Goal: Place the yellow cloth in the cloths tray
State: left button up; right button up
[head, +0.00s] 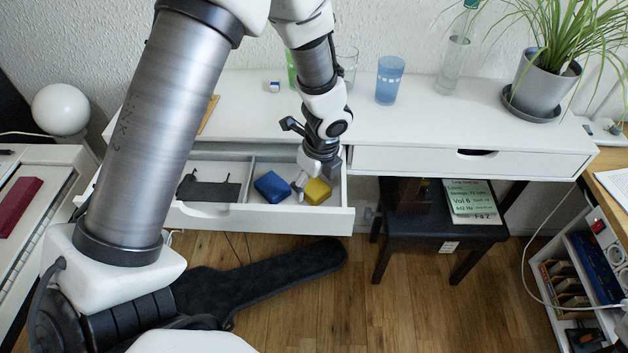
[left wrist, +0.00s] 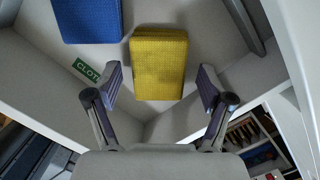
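The yellow cloth (head: 317,191) is a folded block in the right compartment of the open white drawer. It also shows in the left wrist view (left wrist: 158,62), flat on the compartment floor. A green label (left wrist: 87,70) beginning "CLOT" is on this compartment, the cloths tray (head: 262,175). A folded blue cloth (head: 272,187) lies to the left of the yellow one. My left gripper (head: 308,186) is over the yellow cloth. Its fingers (left wrist: 160,82) are spread apart on either side of the cloth's near end, with gaps on both sides. My right gripper is out of view.
The drawer's left compartment holds a dark flat item (head: 208,190). Blue (head: 390,80) and clear glasses, a bottle (head: 455,58) and a potted plant (head: 546,85) stand on the desk top. A black stool (head: 440,222) stands right of the drawer; a dark instrument case (head: 265,283) lies below.

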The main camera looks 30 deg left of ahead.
aim_at(319, 191)
pick_arm(q)
notch_tip(319, 191, up, 12)
jog(key=d+p, duration=0.1)
jog(key=p, duration=0.2)
jog(key=shift+s+d+r, duration=0.15)
jog(key=shift+s+d, duration=0.05)
jog(key=shift+d, duration=0.2)
